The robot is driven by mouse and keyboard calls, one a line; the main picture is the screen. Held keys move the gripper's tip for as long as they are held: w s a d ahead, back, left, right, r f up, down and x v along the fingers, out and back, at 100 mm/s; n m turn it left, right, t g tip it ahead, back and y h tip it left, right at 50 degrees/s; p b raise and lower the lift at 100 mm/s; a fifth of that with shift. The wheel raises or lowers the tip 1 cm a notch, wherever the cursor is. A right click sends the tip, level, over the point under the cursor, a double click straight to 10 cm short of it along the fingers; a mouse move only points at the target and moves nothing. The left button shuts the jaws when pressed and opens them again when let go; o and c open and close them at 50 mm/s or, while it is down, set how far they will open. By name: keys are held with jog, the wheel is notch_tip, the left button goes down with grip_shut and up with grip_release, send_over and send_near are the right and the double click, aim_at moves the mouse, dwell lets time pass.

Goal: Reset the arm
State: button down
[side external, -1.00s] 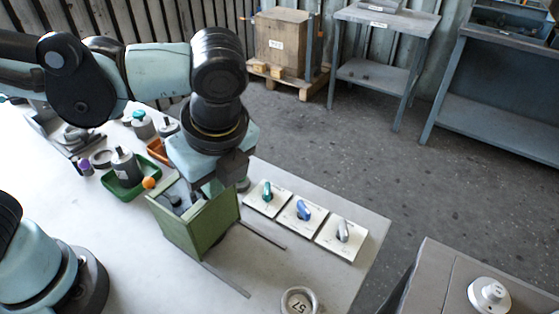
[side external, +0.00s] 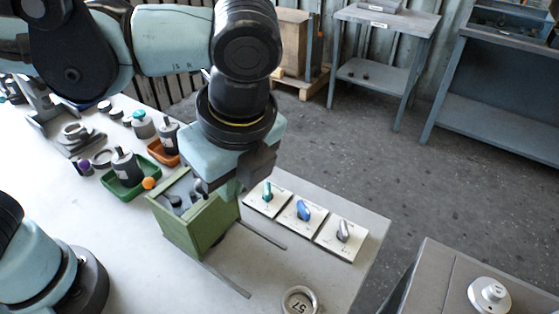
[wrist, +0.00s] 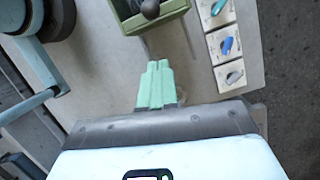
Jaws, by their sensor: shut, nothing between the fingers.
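My gripper (wrist: 157,82) shows in the wrist view with its two pale green fingers together and nothing between them.
Three white plates with a green knob (side external: 267,191), a blue knob (side external: 303,210) and a grey knob (side external: 343,232) lie right of the box. A ring marked 57 (side external: 300,301) is at the front. A green tray (side external: 124,172) and an orange tray (side external: 160,152) stand behind left.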

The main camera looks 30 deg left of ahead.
jog(key=v, duration=0.7)
jog(key=w+a+f+n+t+h, duration=0.1)
jog(key=w+a+f+n+t, duration=0.1)
jog(key=a+f+n, duration=0.2)
jog(key=w+a+f+n+t+h, duration=0.1)
jog(key=w+a+f+n+t, duration=0.1)
jog(key=a+n, duration=0.7)
jog(key=w+a+f+n+t+h, duration=0.1)
jog(key=a+f+n, duration=0.4)
jog(key=a, duration=0.5)
jog(key=shift+w+f+n+t, duration=0.3)
jog(key=shift+w+n+t, duration=0.4)
jog(key=shift+n, duration=0.5)
jog(key=shift+s, duration=0.1)
